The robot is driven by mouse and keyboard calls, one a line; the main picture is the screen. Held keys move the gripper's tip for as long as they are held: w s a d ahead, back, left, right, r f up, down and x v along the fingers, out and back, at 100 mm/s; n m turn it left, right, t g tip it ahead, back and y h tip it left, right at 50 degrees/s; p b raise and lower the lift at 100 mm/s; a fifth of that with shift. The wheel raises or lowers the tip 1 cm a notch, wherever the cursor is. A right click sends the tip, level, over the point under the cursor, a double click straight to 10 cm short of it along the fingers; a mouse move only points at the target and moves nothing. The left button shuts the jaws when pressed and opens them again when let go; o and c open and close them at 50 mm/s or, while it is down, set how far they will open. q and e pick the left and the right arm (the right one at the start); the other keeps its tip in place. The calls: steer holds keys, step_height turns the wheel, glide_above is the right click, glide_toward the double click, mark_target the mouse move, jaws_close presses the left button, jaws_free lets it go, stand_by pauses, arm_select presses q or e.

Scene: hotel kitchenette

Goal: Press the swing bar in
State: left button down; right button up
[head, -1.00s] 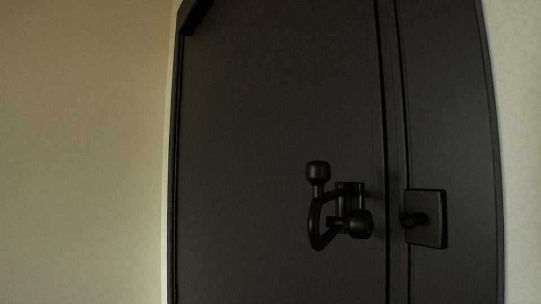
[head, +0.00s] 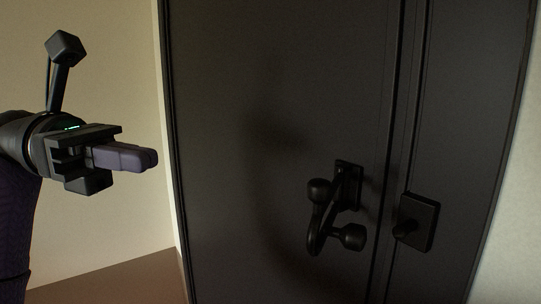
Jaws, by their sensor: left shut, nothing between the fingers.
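The swing bar (head: 316,226) is a black U-shaped bar with knobbed ends, on a black mounting plate (head: 349,176) on the dark door (head: 270,90). It stands out from the door toward me. A square black catch plate with a short peg (head: 419,222) sits on the frame to its right, apart from the bar. My left gripper (head: 152,159) is shut and empty at the left, its fingers pointing right toward the door. It is well left of the swing bar and touches nothing visible. My right gripper is not in view.
The dark door frame (head: 455,120) runs down the right side. A beige wall (head: 110,60) lies to the left, with a strip of brown floor (head: 115,280) at the lower left. The space between my left gripper and the bar looks clear.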

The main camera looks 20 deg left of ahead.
arm_select(q)
steer(key=d+p, duration=0.3)
steer(key=d, duration=1)
steer(key=shift+w+f, duration=0.35)
steer(key=shift+d, duration=0.2)
